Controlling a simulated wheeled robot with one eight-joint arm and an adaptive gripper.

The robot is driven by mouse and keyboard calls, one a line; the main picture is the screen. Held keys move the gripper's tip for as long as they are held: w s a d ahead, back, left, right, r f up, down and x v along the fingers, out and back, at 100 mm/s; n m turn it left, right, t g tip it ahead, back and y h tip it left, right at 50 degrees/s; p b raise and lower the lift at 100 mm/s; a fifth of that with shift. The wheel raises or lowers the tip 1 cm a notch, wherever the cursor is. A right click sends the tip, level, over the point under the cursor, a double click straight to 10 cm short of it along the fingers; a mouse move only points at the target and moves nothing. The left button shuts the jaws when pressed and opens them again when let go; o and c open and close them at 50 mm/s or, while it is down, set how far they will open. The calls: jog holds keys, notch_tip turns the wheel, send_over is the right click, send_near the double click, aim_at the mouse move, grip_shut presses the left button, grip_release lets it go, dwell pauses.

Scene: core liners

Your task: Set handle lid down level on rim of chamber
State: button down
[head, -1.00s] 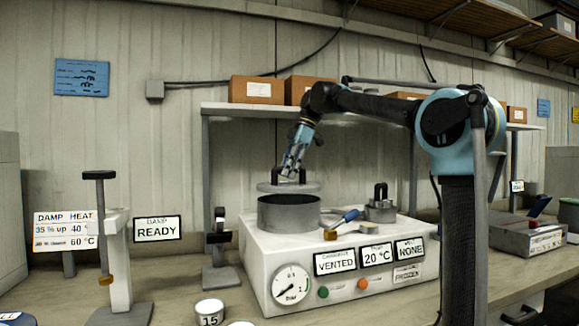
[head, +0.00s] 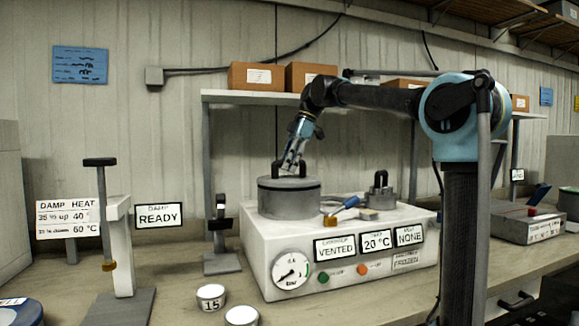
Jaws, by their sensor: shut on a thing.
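The chamber (head: 289,203) is a grey round pot on top of a white instrument box. The handle lid (head: 289,183) is a flat grey disc with a black handle, and it lies across the chamber's rim, looking level, with no gap that I can make out. My gripper (head: 292,168) is shut on the lid's handle and comes down from above. Its fingers partly hide the handle.
A blue-handled tool (head: 345,208) lies on the box right of the chamber. A smaller grey pot with a black handle (head: 381,194) stands beyond it. White cups (head: 211,297) stand on the bench in front. A shelf with brown boxes (head: 257,76) is behind.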

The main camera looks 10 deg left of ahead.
jog(key=shift+f, duration=0.4)
jog(key=c, duration=1.4)
grip_release()
jog(key=v, duration=1.2)
